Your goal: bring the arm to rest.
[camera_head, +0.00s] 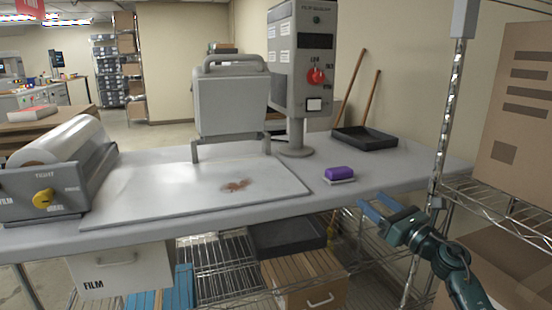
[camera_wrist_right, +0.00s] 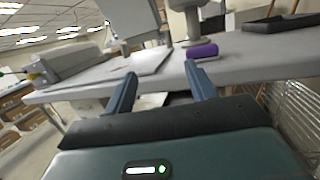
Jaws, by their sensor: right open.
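My right gripper (camera_head: 384,207) is open and empty in the head view, in front of the workbench's front edge at the right. In the right wrist view its two blue fingers (camera_wrist_right: 160,92) stand apart with nothing between them, pointing toward the bench. The purple block (camera_head: 339,173) sits on a pale base on the bench (camera_head: 300,205), beyond and left of the gripper. The block also shows in the wrist view (camera_wrist_right: 202,50), past the right finger. My left gripper is in neither view.
A laminator press (camera_head: 230,105) stands over a pale plate with a brown stain (camera_head: 236,185). A control column (camera_head: 300,60) with a red knob and a black tray (camera_head: 364,138) stand behind. A film roll unit (camera_head: 60,170) is at left. A wire rack (camera_head: 505,215) stands close right of my arm.

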